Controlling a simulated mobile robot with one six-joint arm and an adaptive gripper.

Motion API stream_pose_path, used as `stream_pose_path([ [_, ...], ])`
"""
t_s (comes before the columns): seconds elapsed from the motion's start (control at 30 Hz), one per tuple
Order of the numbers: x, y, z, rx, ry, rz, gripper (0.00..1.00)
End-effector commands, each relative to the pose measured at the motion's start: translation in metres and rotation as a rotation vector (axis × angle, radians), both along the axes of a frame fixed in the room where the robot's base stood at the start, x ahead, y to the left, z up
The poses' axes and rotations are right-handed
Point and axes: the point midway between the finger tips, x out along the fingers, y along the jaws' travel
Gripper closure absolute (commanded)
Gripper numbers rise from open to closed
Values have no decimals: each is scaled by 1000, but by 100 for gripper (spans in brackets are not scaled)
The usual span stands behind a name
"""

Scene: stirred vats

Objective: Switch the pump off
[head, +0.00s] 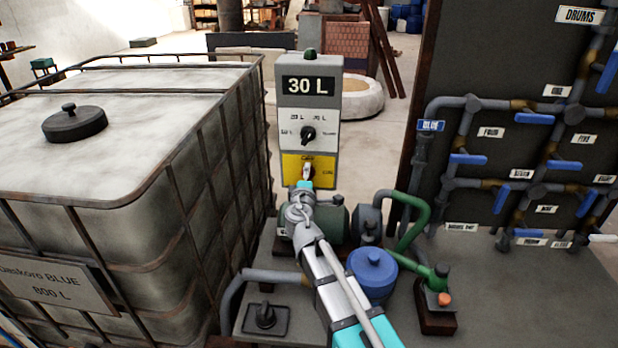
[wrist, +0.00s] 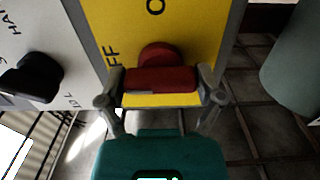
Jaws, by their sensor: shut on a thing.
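The pump's control box (head: 324,112) stands behind the pump, with a display reading 30 L and a dark selector knob (head: 308,133) below it. On its yellow lower panel (head: 325,168) is a red switch handle. In the wrist view the red switch handle (wrist: 158,80) lies across the picture on the yellow panel (wrist: 190,30), with the letters "FF" to its left. My gripper (wrist: 161,88) is shut on the red handle, one finger at each end. In the head view my gripper (head: 305,184) reaches the yellow panel and partly covers it.
A large caged tank (head: 80,170) labelled BLUE, 800 L fills the left. A blue-capped vessel (head: 372,270) and green pipe (head: 412,225) stand close right of my arm. A dark board (head: 500,70) with blue-handled valves stands at right.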

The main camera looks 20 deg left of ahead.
Motion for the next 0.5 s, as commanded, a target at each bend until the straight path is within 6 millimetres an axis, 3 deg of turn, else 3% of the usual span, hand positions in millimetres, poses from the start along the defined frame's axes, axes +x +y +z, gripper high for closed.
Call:
stream_pose_path([
  [0.47,1,1,0,-23,-7,1,62],
  [0.5,1,1,0,-23,-7,1,9],
])
